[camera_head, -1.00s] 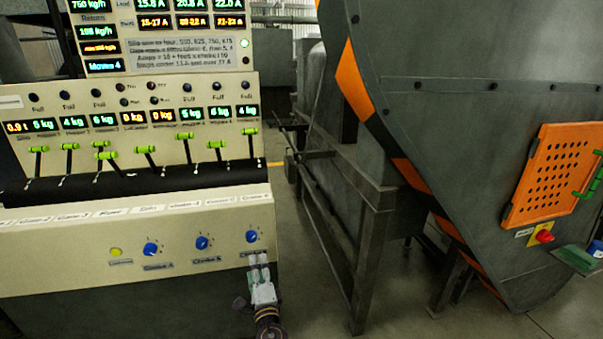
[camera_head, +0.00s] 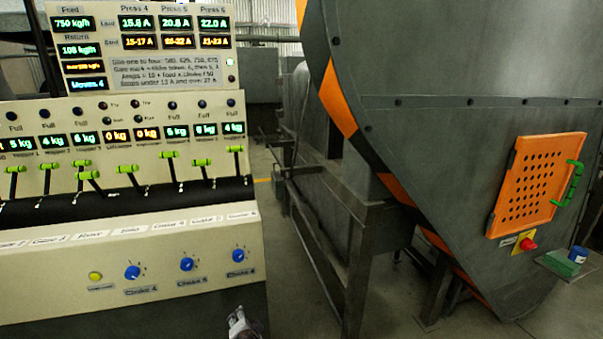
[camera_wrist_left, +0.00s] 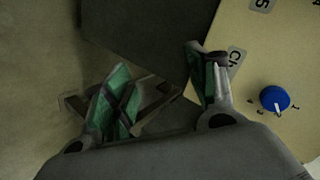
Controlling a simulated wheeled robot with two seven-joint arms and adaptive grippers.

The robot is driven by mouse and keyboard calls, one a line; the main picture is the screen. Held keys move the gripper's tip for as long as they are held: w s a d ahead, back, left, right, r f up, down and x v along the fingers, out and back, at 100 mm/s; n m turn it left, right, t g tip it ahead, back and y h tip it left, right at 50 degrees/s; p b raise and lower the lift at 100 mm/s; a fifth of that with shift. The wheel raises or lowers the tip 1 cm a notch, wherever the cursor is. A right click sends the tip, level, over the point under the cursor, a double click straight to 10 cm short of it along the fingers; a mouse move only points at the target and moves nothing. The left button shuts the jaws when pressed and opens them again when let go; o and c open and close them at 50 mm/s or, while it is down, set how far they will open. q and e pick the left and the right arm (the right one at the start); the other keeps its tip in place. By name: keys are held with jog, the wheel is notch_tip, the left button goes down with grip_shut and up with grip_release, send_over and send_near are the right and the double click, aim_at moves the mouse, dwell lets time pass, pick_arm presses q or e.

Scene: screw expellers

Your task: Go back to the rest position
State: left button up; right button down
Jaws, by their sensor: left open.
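My left gripper (camera_head: 240,322) shows at the bottom edge of the head view, just below the console's lower front, only partly in frame. In the left wrist view its two fingers (camera_wrist_left: 165,95) with green pads are apart, with nothing between them. A blue choke knob (camera_wrist_left: 274,99) on the cream panel is to the right of the fingers, apart from them. The same row of blue knobs, including Choke 6 (camera_head: 239,255), shows above the gripper in the head view. My right gripper is not in view.
The control console (camera_head: 110,275) has several green-tipped levers (camera_head: 168,155) and lit displays. A large grey machine (camera_head: 430,140) with an orange perforated door (camera_head: 536,185) stands right. A red button (camera_head: 528,244) is below the door. Dark metal frames stand between; some floor is bare.

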pick_arm(q)
jog(key=s+a+f+n+g+h, duration=0.1)
jog(key=s+f+n+g+h, duration=0.2)
jog(key=s+f, duration=1.05)
jog(key=s+a+f+n+g+h, duration=0.1)
jog(key=s+f+n+g, duration=0.2)
jog(key=s+f+g, duration=1)
jog(key=s+a+r+t+p, duration=0.2)
jog(key=s+p, duration=0.7)
jog(key=p, duration=0.1)
jog(key=s+a+r+t+p, duration=0.2)
jog(key=s+p, duration=0.6)
jog(key=p, duration=0.2)
jog(key=s+a+r+t+p, duration=0.2)
jog(key=s+r+p, duration=0.1)
jog(key=s+p, duration=0.6)
jog(key=shift+s+a+t+p, duration=0.2)
jog(key=shift+s+t+p, duration=0.1)
jog(key=shift+p, duration=0.15)
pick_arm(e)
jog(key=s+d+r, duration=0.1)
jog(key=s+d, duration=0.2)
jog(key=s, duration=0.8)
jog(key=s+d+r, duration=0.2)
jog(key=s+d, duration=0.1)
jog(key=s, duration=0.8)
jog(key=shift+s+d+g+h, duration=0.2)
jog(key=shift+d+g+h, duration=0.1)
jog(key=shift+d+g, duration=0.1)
